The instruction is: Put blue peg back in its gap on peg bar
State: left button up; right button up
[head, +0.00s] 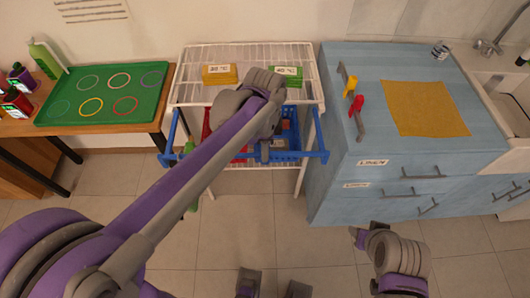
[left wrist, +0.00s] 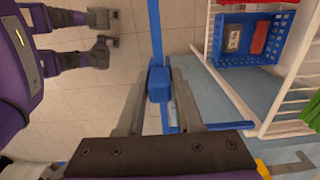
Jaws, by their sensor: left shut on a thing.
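In the left wrist view my left gripper (left wrist: 158,92) is shut on a small blue block, which I take as the blue peg (left wrist: 158,84). Blue bars pass behind the block, so its full shape is unclear. In the head view my left arm reaches over the white rack, and the arm hides the held thing. The peg bar (head: 361,129) lies on the left part of the blue cabinet top, with a yellow peg (head: 350,86) and a red peg (head: 357,105) by it. Part of my right arm (head: 398,258) shows at lower right; its jaws are unclear.
The white wire rack (head: 188,94) carries yellow packs (head: 219,75), green packs (head: 288,75) and a blue basket (left wrist: 232,35). Blue bars (head: 319,157) stick out at its front. An ochre mat (head: 425,108) covers much of the cabinet top (head: 355,150). A green tray (head: 105,95) lies at left.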

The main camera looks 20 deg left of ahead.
pick_arm(q)
jog(key=shift+r+p, duration=2.1)
jog(key=shift+r, duration=1.35)
pick_arm(e)
jog(key=shift+w+r, duration=0.25)
jog(key=shift+r, duration=0.65)
jog(key=shift+w+r, duration=0.3)
jog(key=shift+r, duration=0.6)
jog(key=shift+w+r, duration=0.25)
jog(key=shift+r, duration=0.65)
